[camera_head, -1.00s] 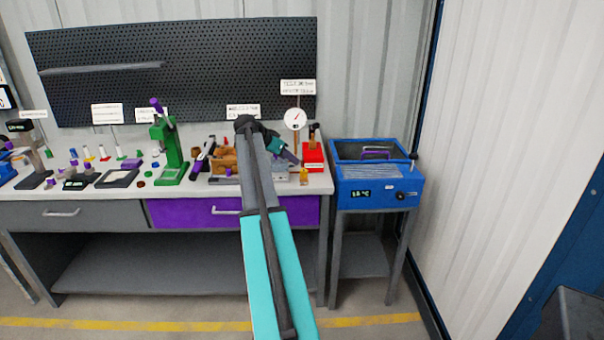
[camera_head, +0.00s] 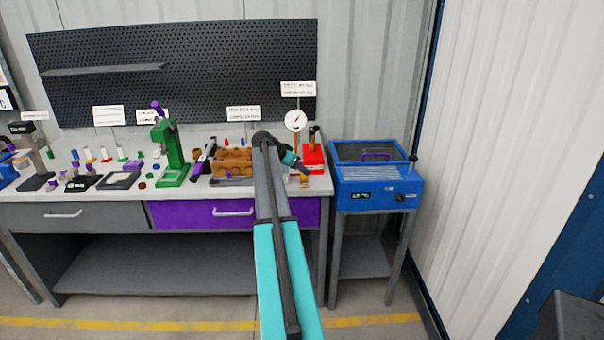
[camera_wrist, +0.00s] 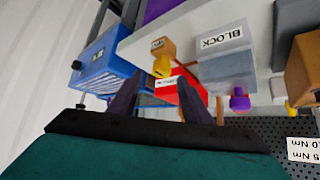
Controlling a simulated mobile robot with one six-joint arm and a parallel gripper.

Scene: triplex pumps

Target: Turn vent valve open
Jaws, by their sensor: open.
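A small brass-orange block with a yellow knob-like part (camera_wrist: 161,67) shows in the wrist view; it looks like the vent valve, but its label is too small to read. In the head view it is a small yellow-orange piece (camera_head: 304,180) near the bench's front edge, in front of the red box. My gripper (camera_wrist: 160,82) is open and empty, its dark fingers pointing toward the yellow part, which appears between and beyond the fingertips. In the head view my gripper (camera_head: 302,169) is just above the piece. Contact cannot be told.
The red box (camera_head: 313,156) stands close behind the yellow piece. A grey block marked BLOCK (camera_wrist: 226,69) and a purple knob (camera_wrist: 239,101) are beside it. A dial gauge (camera_head: 296,121) rises behind. A blue bath unit (camera_head: 376,190) stands right of the bench.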

